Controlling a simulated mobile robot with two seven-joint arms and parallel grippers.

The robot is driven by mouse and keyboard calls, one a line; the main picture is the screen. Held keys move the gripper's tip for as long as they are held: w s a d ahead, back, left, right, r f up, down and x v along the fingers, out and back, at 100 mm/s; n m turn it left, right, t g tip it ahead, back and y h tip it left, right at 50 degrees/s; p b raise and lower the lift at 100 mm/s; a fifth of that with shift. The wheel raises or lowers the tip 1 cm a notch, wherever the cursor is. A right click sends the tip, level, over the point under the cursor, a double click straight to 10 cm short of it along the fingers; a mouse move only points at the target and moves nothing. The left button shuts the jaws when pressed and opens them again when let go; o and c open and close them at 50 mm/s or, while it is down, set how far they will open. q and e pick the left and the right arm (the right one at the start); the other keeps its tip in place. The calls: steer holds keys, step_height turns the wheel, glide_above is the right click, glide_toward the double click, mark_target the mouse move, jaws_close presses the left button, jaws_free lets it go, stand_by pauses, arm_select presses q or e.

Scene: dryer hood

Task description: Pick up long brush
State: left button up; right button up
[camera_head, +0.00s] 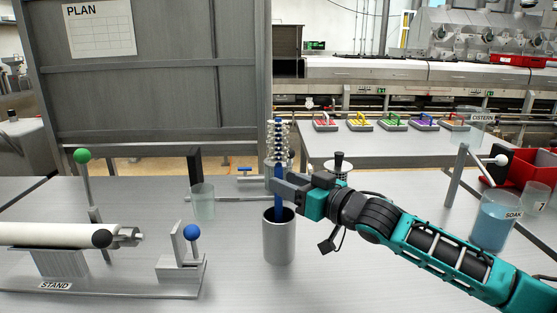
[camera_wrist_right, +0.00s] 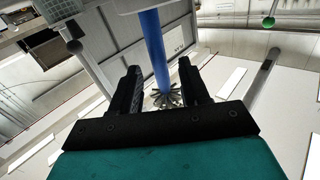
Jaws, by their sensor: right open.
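The long brush (camera_head: 279,212) stands nearly upright in a grey metal cup (camera_head: 279,243) near the middle of the bench. Its blue shaft rises above the rim, with a lighter ringed or bristled part at the top. My right gripper (camera_head: 284,187) is open at the shaft, just above the cup. In the right wrist view my open gripper (camera_wrist_right: 160,83) has a finger on each side of the blue brush shaft (camera_wrist_right: 154,45), with dark bristles showing beyond. I cannot tell whether either finger touches it. My left gripper is not in view.
A white cylinder (camera_head: 50,235) on a stand lies at left, beside a blue-knobbed lever (camera_head: 191,233). A clear glass (camera_head: 203,203) stands left of the cup. A blue-filled SOAK beaker (camera_head: 495,222) and red bin (camera_head: 528,176) are at right. Bench in front of the cup is clear.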

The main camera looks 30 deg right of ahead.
steer(key=shift+x, duration=1.5)
jaws_close()
